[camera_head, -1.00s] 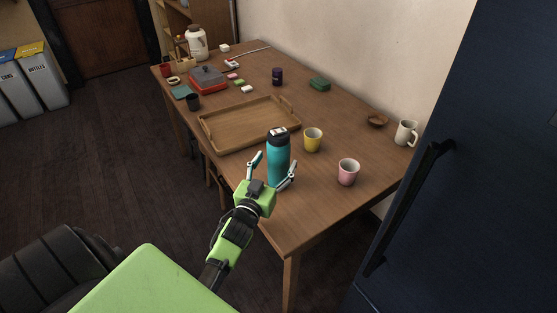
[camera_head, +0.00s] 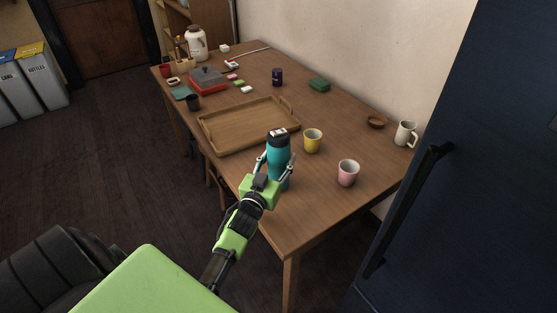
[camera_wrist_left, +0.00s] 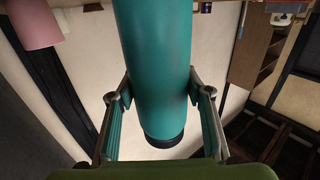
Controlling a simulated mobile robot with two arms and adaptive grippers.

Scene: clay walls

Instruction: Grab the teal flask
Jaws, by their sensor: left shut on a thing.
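The teal flask (camera_head: 278,157) with a black lid stands upright on the wooden table (camera_head: 320,205), near its front edge. My left gripper (camera_head: 275,166) is shut on the flask, one finger on each side of its body. In the left wrist view the flask (camera_wrist_left: 155,60) fills the middle, between the two fingers of the gripper (camera_wrist_left: 160,115). The flask's lower part is partly hidden by the gripper in the head view. My right gripper is not in view.
A yellow cup (camera_head: 313,141) and a pink cup (camera_head: 348,173) stand to the right of the flask. A wooden tray (camera_head: 222,148) lies behind it to the left. A white mug (camera_head: 405,133) stands near the dark blue cabinet (camera_head: 470,190). The table's front right corner is clear.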

